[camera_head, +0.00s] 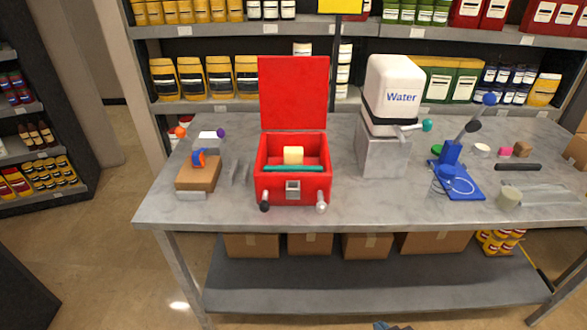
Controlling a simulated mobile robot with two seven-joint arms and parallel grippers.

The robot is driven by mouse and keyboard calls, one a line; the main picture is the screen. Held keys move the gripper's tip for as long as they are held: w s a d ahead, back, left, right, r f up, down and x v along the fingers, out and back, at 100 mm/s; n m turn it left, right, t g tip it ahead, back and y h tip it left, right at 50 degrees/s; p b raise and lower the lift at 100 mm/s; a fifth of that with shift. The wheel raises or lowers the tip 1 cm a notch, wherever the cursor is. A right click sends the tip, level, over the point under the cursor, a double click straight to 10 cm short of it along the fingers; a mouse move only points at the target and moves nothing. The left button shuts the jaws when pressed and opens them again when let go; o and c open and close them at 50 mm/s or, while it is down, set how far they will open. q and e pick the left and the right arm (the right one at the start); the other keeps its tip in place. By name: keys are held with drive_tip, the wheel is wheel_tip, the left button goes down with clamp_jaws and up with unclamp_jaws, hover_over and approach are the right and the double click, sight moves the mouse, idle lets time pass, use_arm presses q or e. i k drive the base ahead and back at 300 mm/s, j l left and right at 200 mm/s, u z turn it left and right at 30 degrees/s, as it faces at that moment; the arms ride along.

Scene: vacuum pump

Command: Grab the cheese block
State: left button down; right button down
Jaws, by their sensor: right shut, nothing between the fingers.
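A pale yellow block, which looks like the cheese block (293,155), sits inside the open red box (293,191) on the grey table. Its lower part is hidden behind a teal bar (293,169) that lies across the box. The box's red lid (293,92) stands upright at the back. My right gripper (391,326) just shows at the bottom edge of the view, low in front of the table and far from the box. It is shut and empty. My left gripper is not in view.
A white water tank (394,90) on a grey stand is right of the box. A brown block (198,174) with small parts is to the left. A blue stand (452,164) is farther right. The table's front edge (350,223) lies before the box.

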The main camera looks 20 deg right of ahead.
sight(292, 156)
drive_tip(key=i+j, duration=0.55)
drive_tip(key=z, duration=0.45)
drive_tip(key=j+z, duration=0.15)
drive_tip(key=z, duration=0.3)
drive_tip(key=j+z, duration=0.1)
drive_tip(key=z, duration=0.3)
drive_tip(key=j+z, duration=0.1)
drive_tip(key=z, duration=0.35)
drive_tip(key=i, duration=0.05)
